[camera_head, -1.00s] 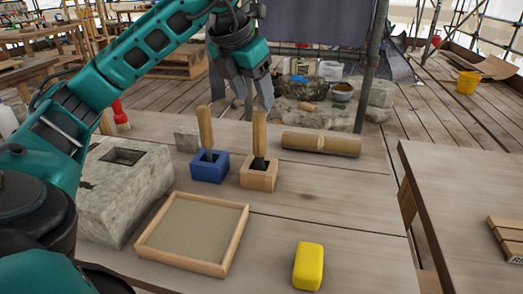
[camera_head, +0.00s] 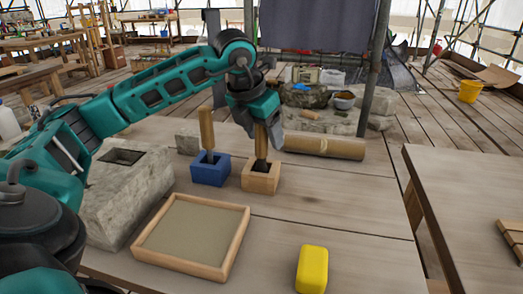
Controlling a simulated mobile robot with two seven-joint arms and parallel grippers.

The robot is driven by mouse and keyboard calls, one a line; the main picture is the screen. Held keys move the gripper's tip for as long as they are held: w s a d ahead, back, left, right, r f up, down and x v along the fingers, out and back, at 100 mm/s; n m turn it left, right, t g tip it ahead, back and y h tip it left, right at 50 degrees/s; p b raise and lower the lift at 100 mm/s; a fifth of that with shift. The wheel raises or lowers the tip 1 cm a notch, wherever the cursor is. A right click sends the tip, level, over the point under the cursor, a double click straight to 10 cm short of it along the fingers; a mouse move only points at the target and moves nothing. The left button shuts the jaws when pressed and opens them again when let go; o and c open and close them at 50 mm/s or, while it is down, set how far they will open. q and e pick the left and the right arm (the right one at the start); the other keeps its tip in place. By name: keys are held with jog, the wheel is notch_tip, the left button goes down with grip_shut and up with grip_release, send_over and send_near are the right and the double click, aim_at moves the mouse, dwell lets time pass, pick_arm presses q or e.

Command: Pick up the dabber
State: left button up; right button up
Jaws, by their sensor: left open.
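Two upright wooden-handled tools stand in square holders on the table. One handle (camera_head: 206,130) rises from a blue holder (camera_head: 210,174). The other handle (camera_head: 261,145) has a dark lower part and rises from a wooden holder (camera_head: 260,182). I cannot tell from their hidden lower ends which is the dabber. My left gripper (camera_head: 262,132) is open and points down at the top of the handle in the wooden holder, with its fingers beside that handle. The gripper hides the handle's top. My right gripper is out of view.
A stone block (camera_head: 124,205) with a square hole stands at the left. A framed sand-coloured tray (camera_head: 242,232) and a yellow block (camera_head: 311,268) lie in front. A wooden roller (camera_head: 325,147) lies behind at right. The table's right middle is clear.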

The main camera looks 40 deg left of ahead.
pick_arm(q)
jog(key=shift+c, duration=0.2)
grip_shut()
dwell(0.3)
